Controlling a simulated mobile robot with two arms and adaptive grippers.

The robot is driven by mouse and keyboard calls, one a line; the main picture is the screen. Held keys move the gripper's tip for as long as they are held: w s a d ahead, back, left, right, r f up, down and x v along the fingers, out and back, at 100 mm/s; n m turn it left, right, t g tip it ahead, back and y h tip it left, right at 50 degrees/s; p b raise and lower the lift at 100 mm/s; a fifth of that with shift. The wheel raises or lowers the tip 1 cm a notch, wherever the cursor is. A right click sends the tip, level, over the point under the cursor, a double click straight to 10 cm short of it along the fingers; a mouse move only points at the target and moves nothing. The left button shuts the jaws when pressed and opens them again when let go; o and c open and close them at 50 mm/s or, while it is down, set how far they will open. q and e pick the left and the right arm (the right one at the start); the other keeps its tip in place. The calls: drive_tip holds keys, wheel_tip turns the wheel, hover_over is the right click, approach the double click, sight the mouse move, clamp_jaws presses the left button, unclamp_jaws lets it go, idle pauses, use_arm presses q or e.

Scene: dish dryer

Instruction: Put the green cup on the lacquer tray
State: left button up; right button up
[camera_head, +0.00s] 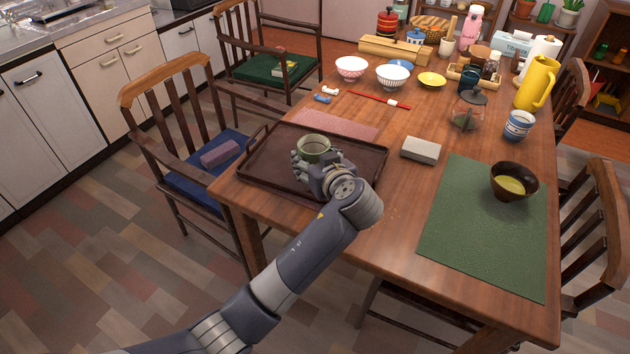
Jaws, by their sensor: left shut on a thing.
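The green cup (314,147) is upright, with its open rim facing up, over the middle of the dark brown lacquer tray (262,159). My left gripper (307,163) is shut on the cup from its near side. The gripper hides the lower part of the cup, so I cannot tell whether its base touches the tray. The tray lies at the near left corner of the wooden table. My right gripper is not in the head view.
A grey block (420,149) lies right of the tray, and a pink mat (330,121) lies behind it. A green mat (480,232) with a dark bowl (514,184) is at right. Chairs stand along the table's left side. Bowls and jars crowd the far end.

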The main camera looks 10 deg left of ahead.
use_arm(q)
drive_tip(key=shift+n+y, duration=0.3)
drive_tip(key=d, duration=0.1)
drive_tip(key=w+d+b, duration=0.1)
drive_tip(key=w+d+r+b, duration=0.1)
drive_tip(key=shift+d, duration=0.4)
drive_tip(key=shift+a+r+g, duration=0.1)
drive_tip(key=shift+r+g, duration=0.05)
drive_tip(key=shift+g, duration=0.15)
hover_over(272, 166)
drive_tip(key=shift+w+f, duration=0.1)
drive_tip(key=shift+f, duration=0.75)
drive_tip(key=shift+f+b, duration=0.3)
drive_tip(key=shift+f, duration=1.3)
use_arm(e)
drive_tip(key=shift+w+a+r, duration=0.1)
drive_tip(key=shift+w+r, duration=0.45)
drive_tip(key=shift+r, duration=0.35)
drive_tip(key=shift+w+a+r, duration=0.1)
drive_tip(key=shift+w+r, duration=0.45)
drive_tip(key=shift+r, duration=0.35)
use_arm(q)
drive_tip(key=shift+f, duration=0.1)
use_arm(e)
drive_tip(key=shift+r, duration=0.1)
use_arm(q)
drive_tip(key=o, duration=1.2)
drive_tip(key=shift+o, duration=0.2)
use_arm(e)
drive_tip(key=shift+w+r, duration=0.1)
